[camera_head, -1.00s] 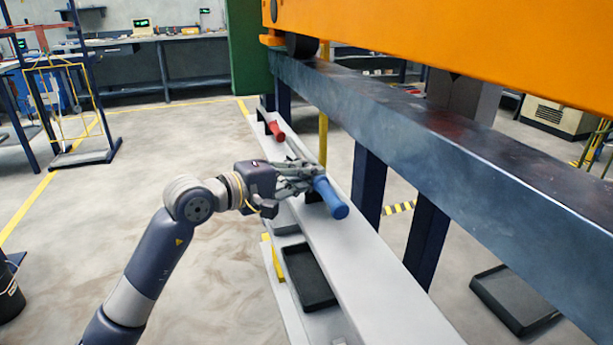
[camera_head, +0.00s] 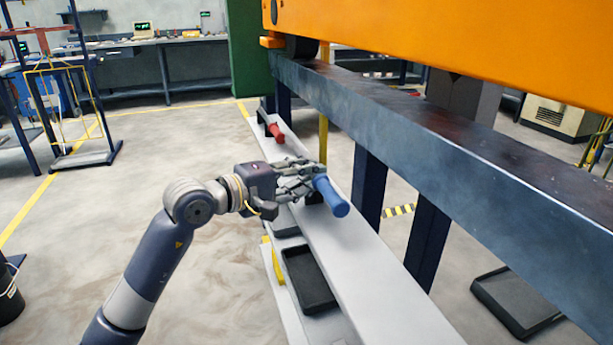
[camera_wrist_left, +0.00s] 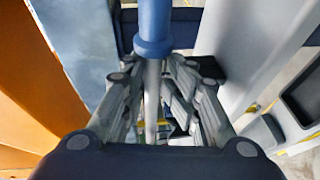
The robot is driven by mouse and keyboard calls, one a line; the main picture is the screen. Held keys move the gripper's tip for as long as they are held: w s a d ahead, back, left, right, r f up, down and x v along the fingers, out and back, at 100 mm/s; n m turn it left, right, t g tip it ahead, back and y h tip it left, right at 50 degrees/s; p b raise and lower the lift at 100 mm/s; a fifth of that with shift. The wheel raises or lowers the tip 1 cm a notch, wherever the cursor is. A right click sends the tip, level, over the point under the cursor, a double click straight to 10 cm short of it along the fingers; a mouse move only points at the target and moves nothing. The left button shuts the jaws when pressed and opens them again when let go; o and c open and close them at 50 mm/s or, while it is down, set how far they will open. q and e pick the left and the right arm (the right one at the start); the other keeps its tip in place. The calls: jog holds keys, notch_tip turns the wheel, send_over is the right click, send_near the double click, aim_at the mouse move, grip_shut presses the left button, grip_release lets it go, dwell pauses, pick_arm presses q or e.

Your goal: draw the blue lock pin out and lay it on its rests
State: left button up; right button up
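The blue lock pin has a blue handle (camera_head: 331,196) with a collar and a thin silver shaft. It lies roughly level above the pale shelf (camera_head: 345,250), with a dark rest block partly visible under it. My left gripper (camera_head: 300,182) is around the pin just behind the handle. In the left wrist view, the blue handle (camera_wrist_left: 154,25) is at the top and the silver shaft (camera_wrist_left: 152,95) runs down between the fingers (camera_wrist_left: 160,85). The fingers stand apart on both sides with gaps to the shaft. The shaft's far end is hidden. My right gripper is not in view.
A red pin (camera_head: 276,132) lies farther back on the shelf. A dark tray (camera_head: 310,280) sits below the shelf's left side. A long steel beam (camera_head: 430,140) and an orange beam (camera_head: 460,40) run along the right.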

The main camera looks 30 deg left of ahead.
pick_arm(q)
jog(key=shift+d+f+g, duration=0.15)
jog(key=shift+f, duration=0.5)
jog(key=shift+d+f+g, duration=0.1)
jog(key=shift+f+g, duration=0.05)
jog(key=shift+f, duration=0.5)
jog(key=shift+s, duration=0.1)
jog(key=shift+s+a, duration=0.1)
jog(key=shift+s, duration=0.15)
jog(key=r+v, duration=0.2)
jog(key=v, duration=1)
jog(key=shift+w, duration=0.25)
jog(key=shift+a+f, duration=0.1)
